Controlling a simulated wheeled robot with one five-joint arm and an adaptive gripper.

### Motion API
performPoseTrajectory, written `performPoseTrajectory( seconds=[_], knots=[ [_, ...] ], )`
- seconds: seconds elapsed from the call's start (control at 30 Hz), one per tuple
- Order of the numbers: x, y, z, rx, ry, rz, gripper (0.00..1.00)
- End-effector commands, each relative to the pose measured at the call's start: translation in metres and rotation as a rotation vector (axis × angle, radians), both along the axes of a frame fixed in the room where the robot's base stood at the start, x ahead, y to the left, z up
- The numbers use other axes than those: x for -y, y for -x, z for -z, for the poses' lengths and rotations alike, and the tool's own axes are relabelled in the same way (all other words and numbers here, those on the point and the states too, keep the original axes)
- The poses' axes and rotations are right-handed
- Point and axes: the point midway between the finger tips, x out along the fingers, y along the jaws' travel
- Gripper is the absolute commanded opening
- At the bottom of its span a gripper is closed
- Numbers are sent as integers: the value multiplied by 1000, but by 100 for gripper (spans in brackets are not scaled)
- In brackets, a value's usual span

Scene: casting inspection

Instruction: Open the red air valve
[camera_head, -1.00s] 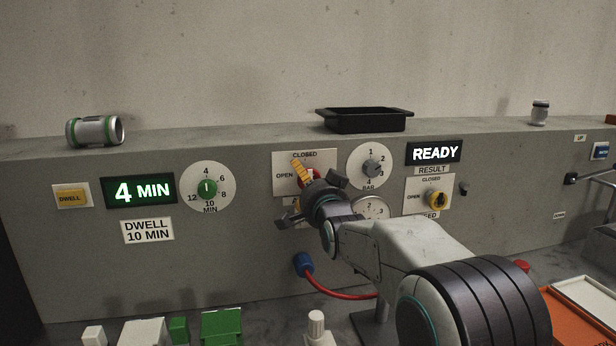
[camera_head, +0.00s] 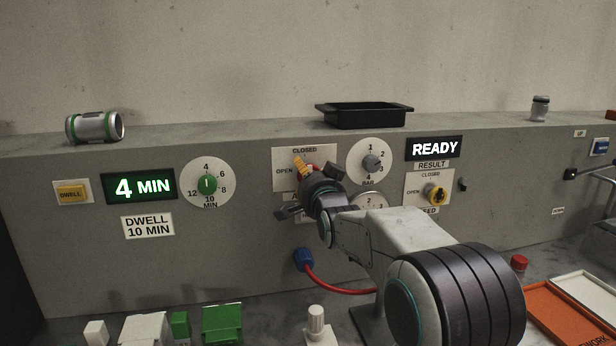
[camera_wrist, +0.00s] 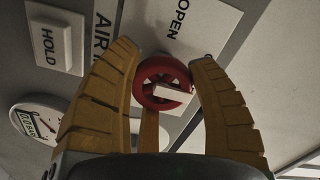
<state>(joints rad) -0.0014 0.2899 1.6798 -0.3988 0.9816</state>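The red air valve (camera_wrist: 138,90) is a small round red knob with a white bar across it, seen in the wrist view. In the head view only a bit of its red (camera_head: 317,168) shows beside my gripper, on a plate marked CLOSED and OPEN. The head view shows my gripper (camera_head: 306,168) at the valve plate. My wrist hides much of the valve, and its pointer setting is unclear.
A 1-to-4 BAR dial (camera_head: 371,162) sits right of the valve, with a gauge (camera_head: 370,200) below it. A yellow-and-black knob (camera_head: 436,194) is farther right. A blue fitting (camera_head: 303,259) with a red hose is below. A black tray (camera_head: 363,118) stands on the ledge above.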

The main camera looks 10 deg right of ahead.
Motion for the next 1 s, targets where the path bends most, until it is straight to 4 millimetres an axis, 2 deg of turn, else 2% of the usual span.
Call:
performPoseTrajectory(
  seconds=[0.03,0.3,0.67,1.0],
  knots=[
    [-1,0,0,0,0,-1,44],
    [-1,0,0,-1,0,-2,20],
    [-2,0,4,-1,75,-3,20],
    [-2,0,7,0,353,-3,20]
  ],
)
